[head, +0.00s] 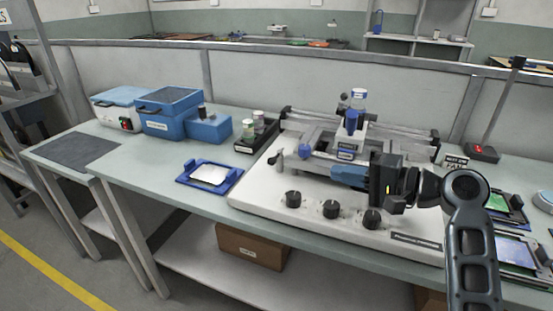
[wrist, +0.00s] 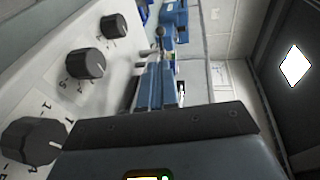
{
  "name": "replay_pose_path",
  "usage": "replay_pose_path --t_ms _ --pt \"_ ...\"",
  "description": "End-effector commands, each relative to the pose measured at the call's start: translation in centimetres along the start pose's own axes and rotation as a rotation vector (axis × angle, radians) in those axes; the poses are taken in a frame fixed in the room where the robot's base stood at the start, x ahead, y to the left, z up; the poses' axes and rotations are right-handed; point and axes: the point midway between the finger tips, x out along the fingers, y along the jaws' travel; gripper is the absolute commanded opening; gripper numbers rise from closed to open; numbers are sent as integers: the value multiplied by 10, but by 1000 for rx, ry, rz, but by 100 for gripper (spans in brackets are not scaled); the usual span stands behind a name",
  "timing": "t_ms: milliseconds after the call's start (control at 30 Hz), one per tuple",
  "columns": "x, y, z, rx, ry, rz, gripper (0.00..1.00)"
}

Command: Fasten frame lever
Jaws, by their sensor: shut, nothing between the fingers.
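The white machine (head: 262,196) on the bench carries a rail stage with a blue frame part (head: 346,154) and a blue round knob (head: 305,151). A small grey upright lever (head: 279,156) stands at its left end. I cannot tell for sure which part is the frame lever. My gripper (head: 335,174) has blue fingers, shut and empty, pointing left over the machine just in front of the stage. In the wrist view the shut fingers (wrist: 157,78) point toward a small dark ball-ended part (wrist: 160,34) and blue stage parts (wrist: 175,20); contact cannot be told.
Several black dials (head: 330,209) line the machine's front, below my gripper. A blue tray with a white sheet (head: 210,176) lies left of the machine. Blue boxes (head: 168,112) and a black rack of jars (head: 253,135) stand farther left. A red-buttoned box (head: 483,153) is at right.

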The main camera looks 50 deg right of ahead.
Motion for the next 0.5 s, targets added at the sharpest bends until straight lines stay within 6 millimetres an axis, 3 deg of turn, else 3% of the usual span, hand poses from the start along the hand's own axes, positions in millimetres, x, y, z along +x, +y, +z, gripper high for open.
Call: replay_pose_path --t_ms 333,500 --pt "2 0 0 0 0 0 0" --pt "17 0 0 0 -3 -1 0"
